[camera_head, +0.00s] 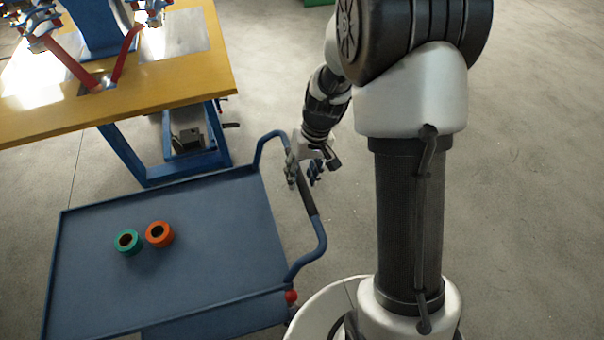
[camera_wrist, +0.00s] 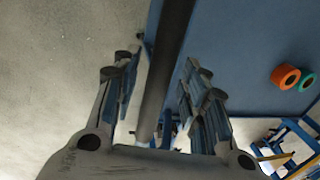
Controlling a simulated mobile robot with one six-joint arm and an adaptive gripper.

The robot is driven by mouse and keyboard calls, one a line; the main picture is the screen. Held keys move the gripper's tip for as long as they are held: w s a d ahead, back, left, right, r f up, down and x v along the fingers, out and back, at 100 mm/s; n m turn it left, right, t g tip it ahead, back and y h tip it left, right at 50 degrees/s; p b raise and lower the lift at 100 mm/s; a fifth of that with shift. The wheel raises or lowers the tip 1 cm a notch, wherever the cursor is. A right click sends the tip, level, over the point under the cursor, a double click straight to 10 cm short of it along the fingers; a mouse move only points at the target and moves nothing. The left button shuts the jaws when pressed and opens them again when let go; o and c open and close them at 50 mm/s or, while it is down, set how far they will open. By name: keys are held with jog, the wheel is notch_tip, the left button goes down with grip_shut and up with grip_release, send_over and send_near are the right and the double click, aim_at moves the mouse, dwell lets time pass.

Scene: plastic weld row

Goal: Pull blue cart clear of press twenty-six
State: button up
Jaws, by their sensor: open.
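The blue cart (camera_head: 215,270) stands at lower left in the head view, with a flat rimmed top. Its blue tube handle (camera_head: 318,240) rises at the right end and has a dark grip section. My gripper (camera_head: 303,172) is at this grip, toward its far end. In the wrist view the dark handle bar (camera_wrist: 168,60) passes between the two open fingers of my gripper (camera_wrist: 160,82), with space showing on both sides. A press with a yellow table (camera_head: 190,85) and blue legs stands just behind the cart; no number is readable on it.
A green ring (camera_head: 128,243) and an orange ring (camera_head: 159,234) lie on the cart top. A red ball-shaped knob (camera_head: 291,296) is at the cart's near right corner. The concrete floor (camera_head: 540,170) to the right is clear.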

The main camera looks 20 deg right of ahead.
grip_shut()
dwell(0.3)
dwell(0.3)
